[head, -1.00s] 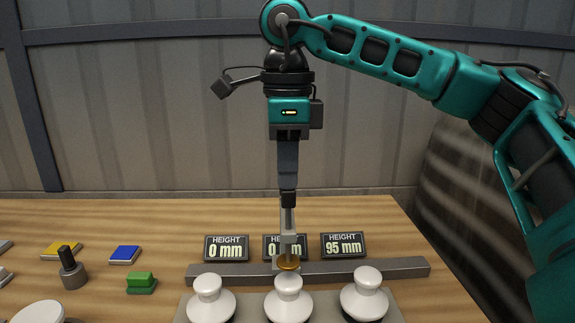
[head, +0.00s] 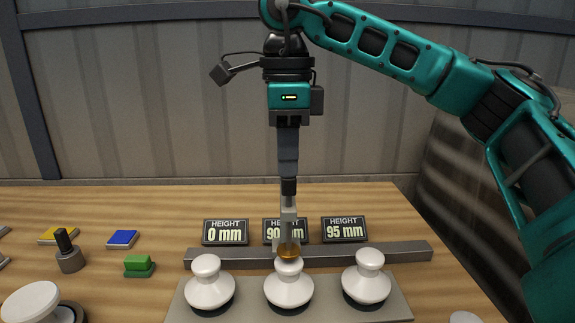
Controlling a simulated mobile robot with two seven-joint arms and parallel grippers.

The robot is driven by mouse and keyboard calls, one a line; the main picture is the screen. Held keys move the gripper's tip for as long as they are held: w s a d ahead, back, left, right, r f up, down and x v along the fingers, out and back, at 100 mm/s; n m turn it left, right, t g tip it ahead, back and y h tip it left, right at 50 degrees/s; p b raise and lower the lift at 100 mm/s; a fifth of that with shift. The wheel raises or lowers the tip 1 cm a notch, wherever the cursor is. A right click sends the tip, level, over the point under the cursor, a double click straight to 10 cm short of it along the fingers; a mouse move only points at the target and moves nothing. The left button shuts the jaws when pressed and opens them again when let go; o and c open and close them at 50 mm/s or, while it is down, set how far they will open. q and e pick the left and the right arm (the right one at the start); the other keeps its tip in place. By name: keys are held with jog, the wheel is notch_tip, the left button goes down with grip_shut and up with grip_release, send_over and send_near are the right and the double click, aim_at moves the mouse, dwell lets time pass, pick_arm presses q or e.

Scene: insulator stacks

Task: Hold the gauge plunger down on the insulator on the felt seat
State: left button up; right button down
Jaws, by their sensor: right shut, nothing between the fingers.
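My right gripper (head: 289,188) points straight down at the middle gauge, its fingers shut with nothing between them. The fingertips meet the top of the pale gauge plunger (head: 288,215). The plunger's brass foot (head: 289,251) rests on the top knob of the middle white insulator (head: 289,288), which stands upright. Its display (head: 272,230) is partly hidden behind the plunger and appears to read 90. White insulators also stand at the left (head: 209,286) and right (head: 366,280). The felt under the insulators is mostly hidden. My left gripper is out of view.
A grey bar (head: 390,254) runs behind the grey seat plate (head: 395,308). The left display (head: 226,232) reads 0 mm and the right display (head: 344,229) 95 mm.

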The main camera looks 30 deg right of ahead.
notch_tip(320, 180, up, 11)
jog(key=p, duration=0.3)
jog(key=shift+s+r+p, duration=0.15)
jog(key=shift+p, duration=0.25)
